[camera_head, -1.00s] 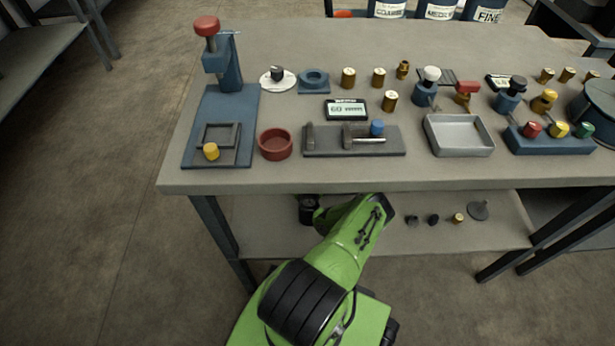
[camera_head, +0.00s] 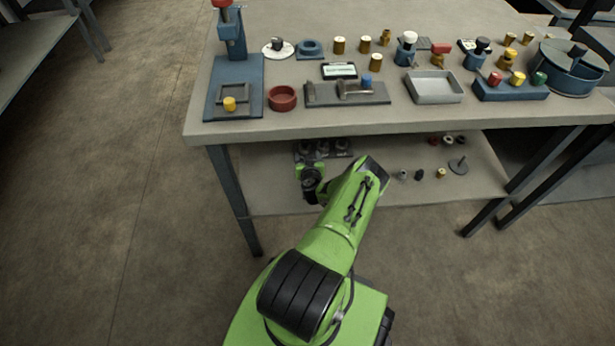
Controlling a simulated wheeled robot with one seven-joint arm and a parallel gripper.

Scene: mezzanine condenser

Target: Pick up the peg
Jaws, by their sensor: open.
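Several small peg-like pieces are in view, and I cannot tell for sure which is the peg. A yellow piece (camera_head: 229,104) stands on the blue press at the left, and brass cylinders (camera_head: 339,45) stand on the bench top. Small dark pieces (camera_head: 419,174) and a small yellow piece (camera_head: 441,174) stand on the lower shelf. My green arm reaches toward the shelf below the bench's front edge.
The bench top (camera_head: 400,122) overhangs the lower shelf (camera_head: 270,190). A flat grey disc with a stem (camera_head: 457,165) is to the right. Bench legs (camera_head: 234,200) stand at the sides.

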